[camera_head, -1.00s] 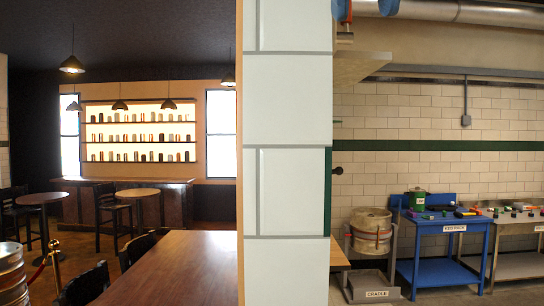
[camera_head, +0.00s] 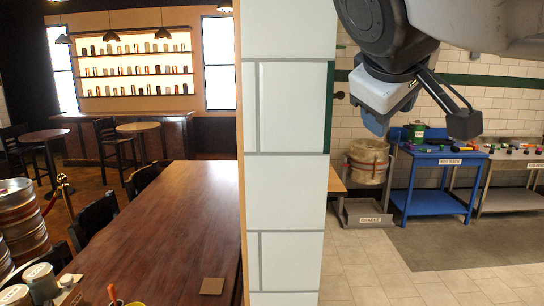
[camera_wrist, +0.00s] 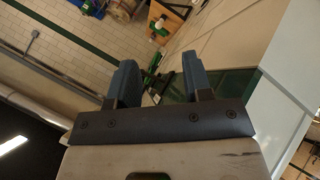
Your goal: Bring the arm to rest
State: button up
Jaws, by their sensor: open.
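My gripper (camera_head: 376,124) hangs from my arm at the upper right of the head view, in the air before the tiled wall, right of the white-tiled pillar. Its blue fingers point down there and are partly hidden behind the pale housing. In the wrist view my gripper (camera_wrist: 160,76) shows two blue fingers spread apart, with nothing held between them.
The white-tiled pillar (camera_head: 290,110) divides the room. Left are a long wooden table (camera_head: 165,225) and chairs.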

jog(key=d+f+n, duration=0.3)
jog(key=d+f, duration=0.1)
jog(key=f, duration=0.9)
jog(key=s+f+m+g+y, duration=0.1)
jog(key=s+f+m+g, duration=0.2)
jog(key=f, duration=0.7)
jog(key=s+a+f+m+g+y, duration=0.1)
jog(key=s+f+m, duration=0.4)
jog(key=f, duration=0.6)
jog(key=shift+a+f+m+g+y, duration=0.2)
jog(key=shift+a+m+g+y, duration=0.05)
jog(key=shift+m+g+y, duration=0.6)
dwell(0.8)
